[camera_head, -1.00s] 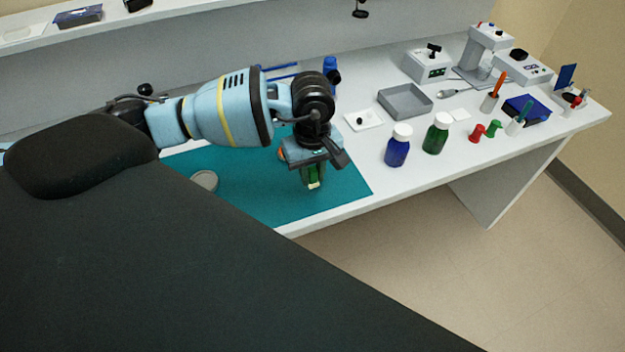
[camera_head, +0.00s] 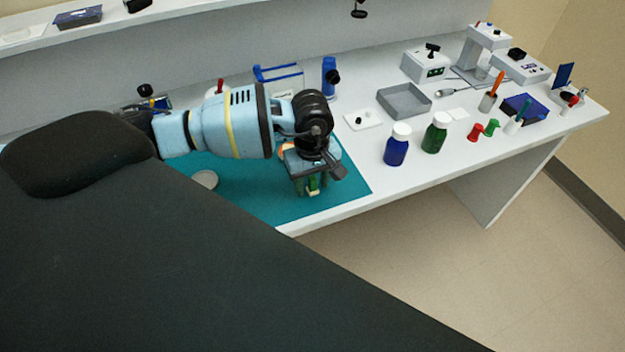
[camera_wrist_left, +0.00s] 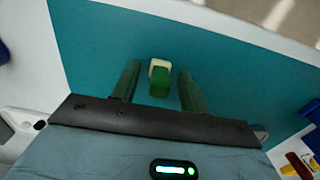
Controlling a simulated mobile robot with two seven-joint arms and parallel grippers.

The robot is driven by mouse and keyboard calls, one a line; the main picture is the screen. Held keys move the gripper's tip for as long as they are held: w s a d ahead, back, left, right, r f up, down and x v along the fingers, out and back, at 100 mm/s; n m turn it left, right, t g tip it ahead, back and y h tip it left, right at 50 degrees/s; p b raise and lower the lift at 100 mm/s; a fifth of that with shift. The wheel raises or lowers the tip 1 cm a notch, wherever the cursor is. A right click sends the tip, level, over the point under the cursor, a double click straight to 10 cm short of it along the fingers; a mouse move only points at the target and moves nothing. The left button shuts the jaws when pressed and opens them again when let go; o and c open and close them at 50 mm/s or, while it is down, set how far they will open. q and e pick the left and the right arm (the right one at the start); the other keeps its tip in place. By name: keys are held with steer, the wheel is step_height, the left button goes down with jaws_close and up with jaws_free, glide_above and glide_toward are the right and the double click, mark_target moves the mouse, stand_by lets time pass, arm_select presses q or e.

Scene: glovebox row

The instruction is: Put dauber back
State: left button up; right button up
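A small green block with a cream end, which looks like the dauber, shows in the left wrist view (camera_wrist_left: 159,80). It is between the two fingers of my left gripper (camera_wrist_left: 158,88), with a gap on each side. In the head view my left gripper (camera_head: 311,188) points down over the teal mat (camera_head: 245,205), near its right end, with a bit of green (camera_head: 315,183) between the fingers. The gripper is open. Whether the block touches the mat is hard to tell. My right gripper is not in view.
A round grey dish (camera_head: 205,180) lies on the mat left of the gripper. A blue bottle (camera_head: 397,146), a green bottle (camera_head: 436,132), a grey tray (camera_head: 404,100) and a white plate with a black knob (camera_head: 362,117) stand to the right. The table's front edge is close.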

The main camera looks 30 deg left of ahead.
mark_target(312, 178)
arm_select(q)
step_height(312, 178, up, 12)
steer(key=shift+r, duration=0.15)
stand_by(0.6)
